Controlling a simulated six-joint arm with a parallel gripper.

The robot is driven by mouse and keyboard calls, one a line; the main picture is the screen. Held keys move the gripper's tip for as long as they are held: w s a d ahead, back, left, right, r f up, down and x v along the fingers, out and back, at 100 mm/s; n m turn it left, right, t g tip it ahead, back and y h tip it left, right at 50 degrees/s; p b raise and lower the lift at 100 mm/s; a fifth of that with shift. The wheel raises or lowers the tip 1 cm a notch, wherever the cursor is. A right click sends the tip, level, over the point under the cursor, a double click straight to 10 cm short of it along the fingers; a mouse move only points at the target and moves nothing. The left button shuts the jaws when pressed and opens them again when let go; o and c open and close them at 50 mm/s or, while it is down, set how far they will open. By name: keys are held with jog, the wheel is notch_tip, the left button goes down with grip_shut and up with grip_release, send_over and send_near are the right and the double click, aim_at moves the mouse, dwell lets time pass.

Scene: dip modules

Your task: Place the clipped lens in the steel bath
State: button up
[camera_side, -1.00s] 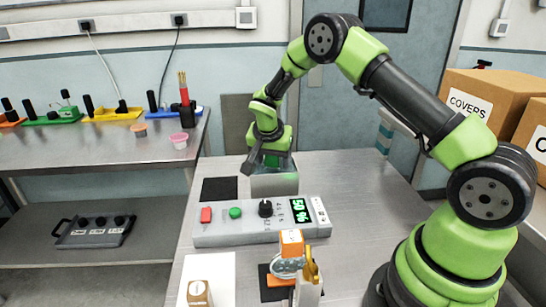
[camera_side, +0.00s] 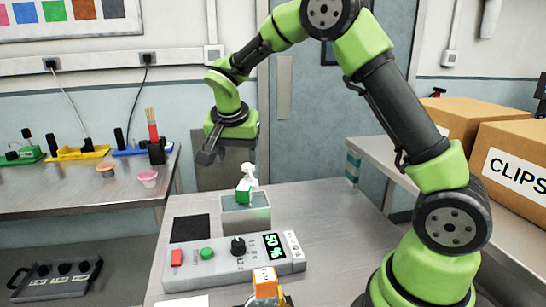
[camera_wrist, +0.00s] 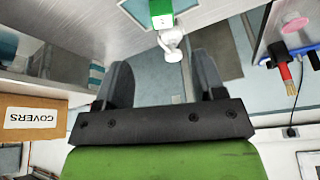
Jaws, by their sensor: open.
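The steel bath (camera_side: 246,217) stands on the table behind the control box. A white clip-like piece with a green block (camera_side: 244,192) stands at the bath, its upper part above the rim. Whether it holds a lens is too small to tell. In the wrist view the white piece (camera_wrist: 172,42) and green block (camera_wrist: 161,18) show at the top, beyond my fingers. My gripper (camera_side: 207,157) is raised above and left of the piece, apart from it. In the wrist view my gripper (camera_wrist: 163,80) is open and empty.
A control box (camera_side: 236,262) with a red switch, green button, dial and lit display lies before the bath. A dark square mat (camera_side: 191,228) lies to the left. An orange block (camera_side: 265,284) is at the front. Cardboard boxes (camera_side: 515,165) stand at right.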

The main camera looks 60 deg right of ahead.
jog(key=s+a+r+n+t+y, duration=0.1)
jog(key=s+a+r+n+y, duration=0.1)
jog(key=s, duration=0.5)
jog(key=s+a+r+n+t+y, duration=0.2)
jog(key=s+a+r+n, duration=0.2)
jog(key=s, duration=0.4)
jog(key=s+a+r+n+t+y, duration=0.1)
jog(key=s+a+r+n+t, duration=0.1)
jog(key=s, duration=0.6)
jog(key=shift+a+r+n+y, duration=0.4)
jog(key=shift+a+r+n, duration=0.1)
jog(key=shift+a+r, duration=0.55)
jog(key=shift+w+f, duration=0.1)
jog(key=shift+c, duration=0.4)
